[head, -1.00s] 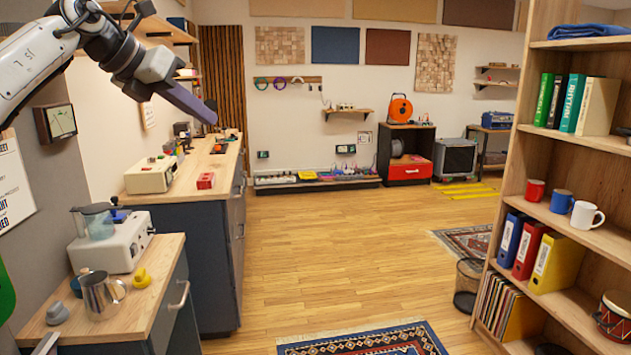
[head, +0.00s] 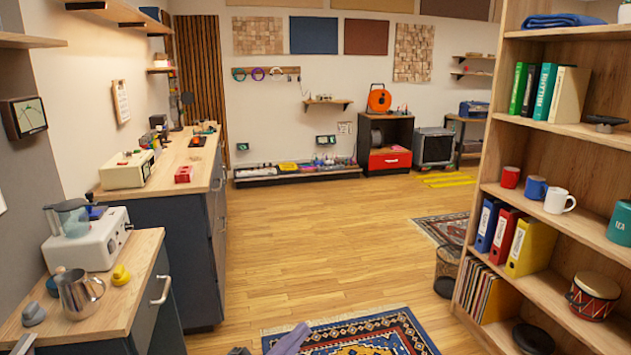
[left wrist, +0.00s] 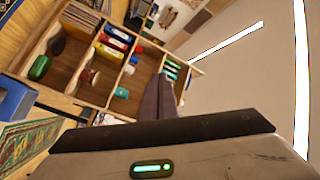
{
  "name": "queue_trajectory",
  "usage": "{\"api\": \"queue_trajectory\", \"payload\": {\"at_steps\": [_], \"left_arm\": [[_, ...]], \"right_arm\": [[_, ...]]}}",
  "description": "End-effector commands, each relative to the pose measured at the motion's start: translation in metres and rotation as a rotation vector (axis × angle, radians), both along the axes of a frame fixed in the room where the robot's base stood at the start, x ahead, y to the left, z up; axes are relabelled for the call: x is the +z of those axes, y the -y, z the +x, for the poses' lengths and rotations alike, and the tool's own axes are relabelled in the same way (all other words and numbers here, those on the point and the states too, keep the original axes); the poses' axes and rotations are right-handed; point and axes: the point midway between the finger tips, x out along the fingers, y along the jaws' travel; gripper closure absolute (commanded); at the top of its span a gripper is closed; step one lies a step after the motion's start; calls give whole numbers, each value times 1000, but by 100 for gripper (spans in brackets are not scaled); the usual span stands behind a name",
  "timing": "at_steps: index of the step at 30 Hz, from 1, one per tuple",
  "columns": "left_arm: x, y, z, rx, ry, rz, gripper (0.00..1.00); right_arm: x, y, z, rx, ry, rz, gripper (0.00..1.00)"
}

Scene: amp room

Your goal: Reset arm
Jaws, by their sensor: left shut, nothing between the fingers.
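My left gripper (head: 297,332) shows only as a purple-grey finger part at the bottom edge of the head view, low over the patterned rug (head: 375,335). In the left wrist view its fingers (left wrist: 163,90) are together with nothing held between them. The rest of the left arm is out of the head view. My right gripper is in neither view.
A bookshelf (head: 487,165) with binders, books and mugs stands at right; it fills much of the left wrist view. A wooden counter (head: 140,262) with a steel jug (head: 80,292) stands at left. The wooden floor (head: 300,235) between them is clear.

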Motion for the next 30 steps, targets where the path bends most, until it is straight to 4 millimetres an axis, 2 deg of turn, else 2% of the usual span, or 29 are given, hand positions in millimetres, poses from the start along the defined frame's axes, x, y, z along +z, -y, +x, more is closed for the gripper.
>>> {"api": "queue_trajectory", "payload": {"at_steps": [1, 5, 6, 8, 9, 13, 16, 18, 20, 23, 28, 30], "left_arm": [[-30, -12, -20, 59, -116, -73, 100], [-100, -48, -73, 220, -404, -232, 100], [-121, -59, -94, 269, -491, -277, 100], [-150, -75, -126, 343, -619, -337, 100], [-167, -85, -148, 390, -700, -372, 100], [-210, -109, -219, 521, -927, -463, 100], [-229, -121, -262, 594, -1051, -509, 100], [-236, -127, -283, 628, -1109, -529, 100], [-240, -129, -295, 647, -1142, -538, 100], [-243, -132, -304, 662, -1166, -547, 100], [-243, -132, -304, 662, -1168, -547, 100], [-243, -131, -304, 662, -1168, -546, 100]], "right_arm": [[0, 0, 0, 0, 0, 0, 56], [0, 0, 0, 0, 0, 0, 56], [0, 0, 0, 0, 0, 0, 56], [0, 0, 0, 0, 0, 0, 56], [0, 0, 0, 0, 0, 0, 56], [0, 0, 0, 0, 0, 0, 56], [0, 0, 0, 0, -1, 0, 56], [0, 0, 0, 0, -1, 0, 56], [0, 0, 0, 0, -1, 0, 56], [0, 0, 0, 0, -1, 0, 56], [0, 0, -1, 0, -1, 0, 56], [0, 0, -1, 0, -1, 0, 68]]}}
